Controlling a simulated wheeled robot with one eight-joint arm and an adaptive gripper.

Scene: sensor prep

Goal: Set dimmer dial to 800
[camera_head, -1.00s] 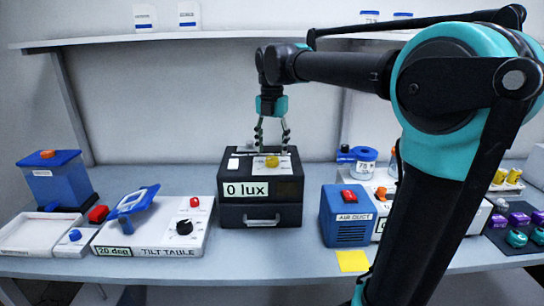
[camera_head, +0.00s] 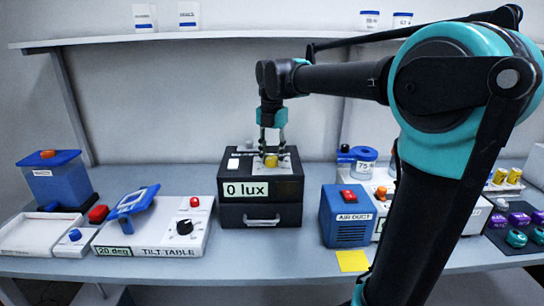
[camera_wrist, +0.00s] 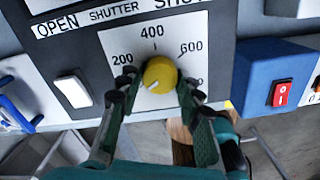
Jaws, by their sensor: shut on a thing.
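The yellow dimmer dial (camera_wrist: 160,74) is on top of the black light box (camera_head: 228,215). Its printed scale shows 200, 400 and 600; the mark near 800 is mostly hidden by a finger. A pale pointer line on the dial points to the lower left, before 200. The box display (camera_head: 246,190) reads 0 lux. My gripper (camera_head: 271,152) points down over the box, shut on the dial with one finger on each side, as the wrist view shows.
A white shutter switch (camera_wrist: 73,90) sits left of the dial. The tilt table (camera_head: 160,230) stands left of the box, and the blue air duct unit (camera_head: 347,218) with a red switch stands to its right. A yellow note (camera_head: 352,260) lies in front.

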